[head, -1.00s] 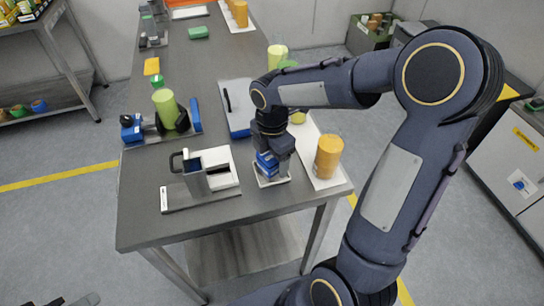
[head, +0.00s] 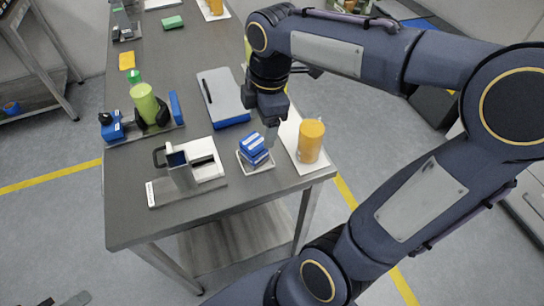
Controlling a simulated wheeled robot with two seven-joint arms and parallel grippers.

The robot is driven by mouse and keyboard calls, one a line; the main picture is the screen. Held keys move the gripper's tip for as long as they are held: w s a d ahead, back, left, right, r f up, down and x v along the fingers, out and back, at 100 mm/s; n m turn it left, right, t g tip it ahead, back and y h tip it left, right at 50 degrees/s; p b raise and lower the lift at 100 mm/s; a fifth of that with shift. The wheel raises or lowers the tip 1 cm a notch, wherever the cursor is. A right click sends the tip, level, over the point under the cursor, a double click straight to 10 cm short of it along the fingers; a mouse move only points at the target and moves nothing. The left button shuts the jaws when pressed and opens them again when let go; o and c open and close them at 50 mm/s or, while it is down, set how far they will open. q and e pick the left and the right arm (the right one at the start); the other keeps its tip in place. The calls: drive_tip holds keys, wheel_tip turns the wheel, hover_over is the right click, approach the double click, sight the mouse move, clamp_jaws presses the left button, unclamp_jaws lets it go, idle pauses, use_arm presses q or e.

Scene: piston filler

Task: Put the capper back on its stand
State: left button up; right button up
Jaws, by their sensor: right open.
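The capper, taken to be the small blue and white block (head: 254,146), sits in a shallow white square stand (head: 262,167) near the table's front right. It looks slightly tilted; I cannot tell if it is fully seated. My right gripper (head: 271,128) is open, just above and behind the capper, with its fingers pointing down. A finger overlaps the capper's back right edge in the picture, so contact there is unclear. A dark part at the bottom left edge seems to be my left gripper (head: 72,299); its jaws cannot be made out.
An orange container (head: 311,140) stands on a white mat (head: 293,152) right of the stand. A white and grey device (head: 192,165) lies to the left. A grey and blue case (head: 222,98) lies behind. A green bottle (head: 146,103) sits in a blue fixture further left.

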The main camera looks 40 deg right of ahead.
drive_tip(key=s+a+f+m+t+y, duration=0.1)
drive_tip(key=s+a+f+m+t, duration=0.1)
drive_tip(key=s+m, duration=0.4)
drive_tip(key=s+a+f+m+t+y, duration=0.1)
drive_tip(key=s+a+f+m+t, duration=0.1)
drive_tip(key=s+m, duration=0.4)
drive_tip(key=m, duration=0.5)
drive_tip(key=shift+s+t+y, duration=0.3)
drive_tip(key=shift+s+y, duration=0.1)
drive_tip(key=shift+c, duration=0.4)
idle(0.4)
